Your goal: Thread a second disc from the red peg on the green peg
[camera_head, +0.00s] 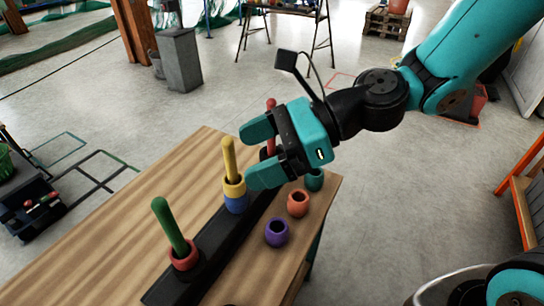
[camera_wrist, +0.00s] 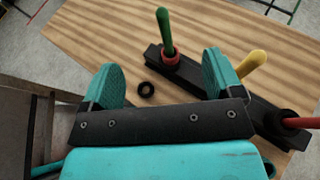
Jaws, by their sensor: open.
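A black bar (camera_head: 213,241) on the wooden table carries three upright pegs. The green peg (camera_head: 170,225) stands at the near end with one red disc (camera_head: 183,257) around its base; the same peg (camera_wrist: 164,28) shows in the wrist view. The red peg (camera_head: 271,104) is at the far end, mostly hidden behind my gripper in the head view. In the wrist view the red peg (camera_wrist: 305,122) shows at the right edge, with something dark around its base. My gripper (camera_head: 262,154) is open and empty, above the bar near the yellow and red pegs.
The middle yellow peg (camera_head: 229,157) holds a yellow disc (camera_head: 235,187) above a blue disc (camera_head: 236,204). Loose purple (camera_head: 277,232), orange (camera_head: 298,203) and teal (camera_head: 314,179) rings stand right of the bar. The table's left side is clear.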

